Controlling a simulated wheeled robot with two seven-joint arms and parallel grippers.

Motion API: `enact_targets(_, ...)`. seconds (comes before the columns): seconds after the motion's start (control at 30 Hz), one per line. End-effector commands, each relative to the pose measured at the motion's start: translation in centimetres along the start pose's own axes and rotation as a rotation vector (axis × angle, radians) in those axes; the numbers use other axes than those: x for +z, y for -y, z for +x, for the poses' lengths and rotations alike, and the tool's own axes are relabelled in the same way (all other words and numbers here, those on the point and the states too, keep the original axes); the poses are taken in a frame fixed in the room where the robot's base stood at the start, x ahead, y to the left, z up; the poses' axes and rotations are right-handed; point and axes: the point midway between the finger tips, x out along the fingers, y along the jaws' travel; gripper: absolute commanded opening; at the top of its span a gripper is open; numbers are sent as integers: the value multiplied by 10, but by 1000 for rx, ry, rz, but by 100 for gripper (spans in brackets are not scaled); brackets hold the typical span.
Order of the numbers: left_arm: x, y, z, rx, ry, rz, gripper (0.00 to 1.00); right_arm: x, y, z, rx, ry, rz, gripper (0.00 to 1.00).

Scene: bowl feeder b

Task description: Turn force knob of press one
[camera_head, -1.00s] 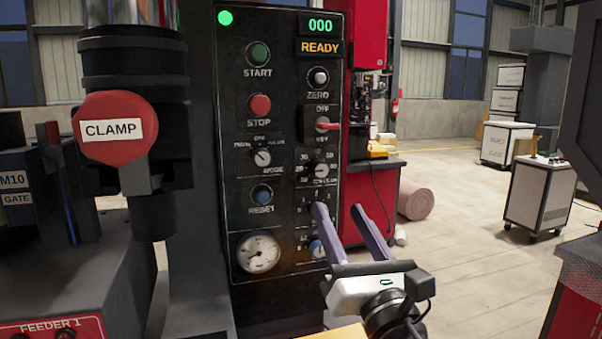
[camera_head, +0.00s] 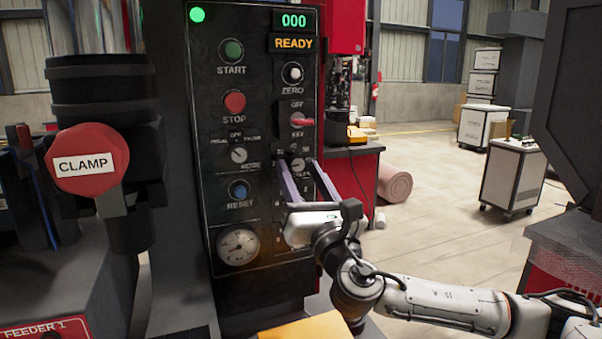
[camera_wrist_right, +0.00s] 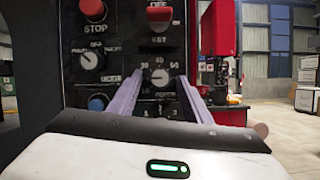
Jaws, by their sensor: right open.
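The press control panel (camera_head: 262,100) stands upright with its knobs facing me. The force knob (camera_head: 298,164) is a small silver dial with a numbered scale, below the key switch. It also shows in the right wrist view (camera_wrist_right: 160,78), between the fingers. My right gripper (camera_head: 299,167) is open, with one finger on each side of the knob. I cannot tell whether the fingertips touch the panel or the knob. The fingers and hand hide the controls below the knob in the head view. My left gripper is not in view.
The key switch (camera_head: 299,120) with its red handle sits just above the force knob. The mode knob (camera_head: 239,155), blue reset button (camera_head: 238,190) and pressure gauge (camera_head: 238,246) are to the left. A red clamp knob (camera_head: 90,160) stands further left.

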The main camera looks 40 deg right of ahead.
Motion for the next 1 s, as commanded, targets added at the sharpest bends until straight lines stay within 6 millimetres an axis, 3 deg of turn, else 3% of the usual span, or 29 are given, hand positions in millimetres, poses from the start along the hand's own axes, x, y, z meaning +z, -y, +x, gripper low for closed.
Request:
enact_targets(0.07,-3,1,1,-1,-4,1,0,0,0,0,0,0,0,43)
enact_targets(0.3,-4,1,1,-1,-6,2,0,0,0,0,0,0,0,4)
enact_targets(0.67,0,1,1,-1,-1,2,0,-1,-1,-1,-25,2,61,4)
enact_targets(1.0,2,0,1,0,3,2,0,0,-5,0,-119,8,295,4)
